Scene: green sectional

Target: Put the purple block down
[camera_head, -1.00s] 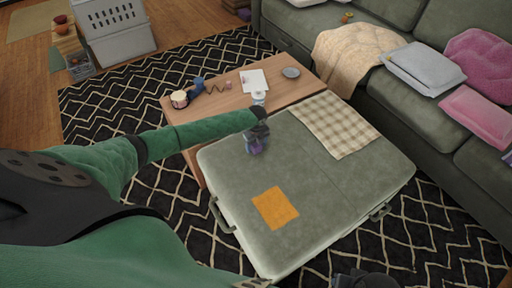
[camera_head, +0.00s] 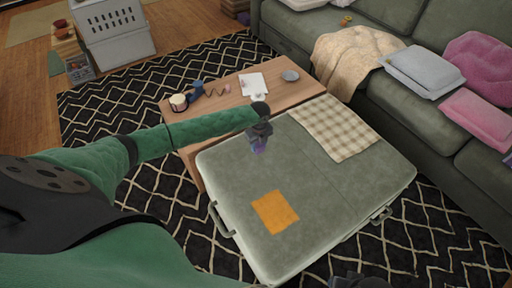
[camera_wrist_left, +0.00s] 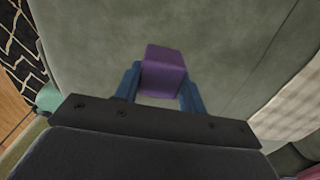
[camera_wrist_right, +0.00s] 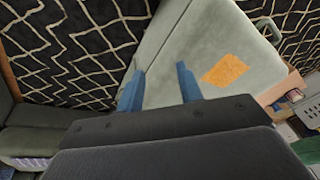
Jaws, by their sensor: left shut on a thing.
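The purple block (camera_wrist_left: 163,72) is between the two blue fingers of my left gripper (camera_wrist_left: 162,84) in the left wrist view, and the gripper is shut on it. In the head view, my left gripper (camera_head: 259,141) is over the far left part of the green ottoman (camera_head: 330,195), with the purple block (camera_head: 259,148) at its tip. I cannot tell whether the block touches the ottoman's top. My right gripper (camera_wrist_right: 160,88) shows two blue fingers spread apart with nothing between them, over the ottoman in the right wrist view.
An orange square (camera_head: 274,212) lies on the ottoman's near left part, and a checked cloth (camera_head: 334,127) at its far right. A wooden table (camera_head: 222,100) behind holds a grey dish (camera_head: 290,75) and paper (camera_head: 253,84). The ottoman's middle is clear. A green sofa (camera_head: 420,110) stands right.

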